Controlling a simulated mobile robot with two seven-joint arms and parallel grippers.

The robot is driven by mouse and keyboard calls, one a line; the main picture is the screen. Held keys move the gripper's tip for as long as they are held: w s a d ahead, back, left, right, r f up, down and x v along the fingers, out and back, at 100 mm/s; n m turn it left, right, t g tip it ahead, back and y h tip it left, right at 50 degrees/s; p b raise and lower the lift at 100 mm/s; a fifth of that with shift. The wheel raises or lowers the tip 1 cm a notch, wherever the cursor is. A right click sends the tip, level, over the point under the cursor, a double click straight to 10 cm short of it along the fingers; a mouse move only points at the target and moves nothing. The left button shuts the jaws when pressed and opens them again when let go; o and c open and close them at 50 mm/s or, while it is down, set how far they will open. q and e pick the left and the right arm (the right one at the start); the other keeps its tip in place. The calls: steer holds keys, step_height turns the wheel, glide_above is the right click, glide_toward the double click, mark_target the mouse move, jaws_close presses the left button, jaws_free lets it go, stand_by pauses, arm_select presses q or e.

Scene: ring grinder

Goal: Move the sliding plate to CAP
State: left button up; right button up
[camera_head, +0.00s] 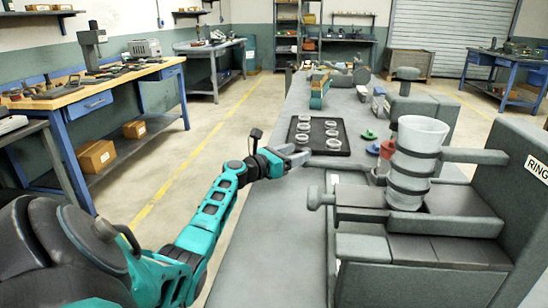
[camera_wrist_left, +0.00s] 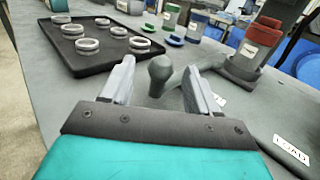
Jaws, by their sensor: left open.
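The grey ring grinder (camera_head: 510,200) stands at the right in the head view, with a clear cup (camera_head: 422,135) held in dark bands. A grey plate (camera_head: 355,197) with a round knob (camera_head: 318,198) sticks out of its left side; I cannot tell for sure that it is the sliding plate. My left gripper (camera_head: 296,155) is open by the end of a grey bar (camera_head: 332,162). In the left wrist view a grey knob (camera_wrist_left: 160,68) shows between and beyond the open fingers (camera_wrist_left: 165,85), apparently not gripped. A LOAD label (camera_wrist_left: 291,149) lies at the right. My right gripper is out of view.
A black tray (camera_head: 300,147) with several metal rings lies on the bench behind my gripper. A red-topped part (camera_head: 387,150) and green pieces (camera_head: 369,134) stand near the grinder. The bench front (camera_head: 270,240) is bare, left of the grinder.

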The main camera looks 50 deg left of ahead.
arm_select(q)
steer(key=s, duration=0.5)
steer(key=s+p, duration=0.1)
steer(key=s, duration=0.2)
steer(key=shift+a, duration=0.3)
